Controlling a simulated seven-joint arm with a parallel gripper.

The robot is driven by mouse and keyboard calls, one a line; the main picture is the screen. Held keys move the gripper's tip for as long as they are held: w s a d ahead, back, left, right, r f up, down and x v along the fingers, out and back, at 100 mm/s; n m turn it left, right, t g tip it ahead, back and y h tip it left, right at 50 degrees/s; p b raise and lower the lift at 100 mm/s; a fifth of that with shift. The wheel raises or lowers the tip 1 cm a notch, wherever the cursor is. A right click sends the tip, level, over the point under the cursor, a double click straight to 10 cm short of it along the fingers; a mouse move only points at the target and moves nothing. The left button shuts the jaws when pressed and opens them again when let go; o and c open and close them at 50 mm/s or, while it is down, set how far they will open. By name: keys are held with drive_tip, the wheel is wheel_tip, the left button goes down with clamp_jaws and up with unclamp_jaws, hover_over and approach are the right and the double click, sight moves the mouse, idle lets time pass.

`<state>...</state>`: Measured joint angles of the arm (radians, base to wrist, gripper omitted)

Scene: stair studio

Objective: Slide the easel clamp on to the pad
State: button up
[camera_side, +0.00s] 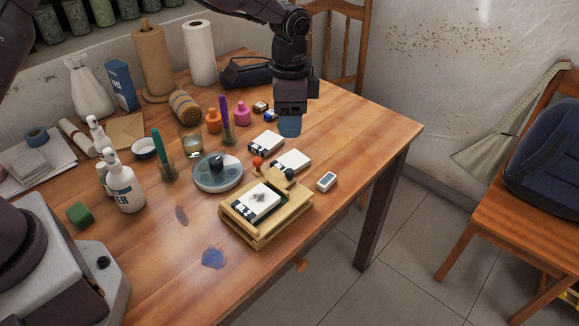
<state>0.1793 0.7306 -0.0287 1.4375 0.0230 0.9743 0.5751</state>
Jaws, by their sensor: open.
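The small wooden easel (237,229) stands near the table's front edge. The pad (256,203), white with a dark mark and dark lower edge, lies on it. A wooden piece (274,178), which looks like the easel clamp, is at the back edge of the easel, beyond the pad. A dark knob (289,174) is at its right, and a red knob (257,162) is close by at the left. My gripper (290,112) points down behind the easel, well apart from the clamp. It is open; its fingertips are small and dark here. A blue round thing (289,127) shows just below it.
Two white boxes (266,143) lie behind the easel, and a small white block (326,181) is at its right. A round grey dish (217,172), bottles (124,186) and jars crowd the left. The table's right end (375,125) is clear.

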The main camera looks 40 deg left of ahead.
sight(289, 171)
wheel_tip(289, 171, down, 12)
drive_tip(key=shift+f, duration=0.25)
idle(0.3)
drive_tip(key=shift+s, duration=0.1)
clamp_jaws()
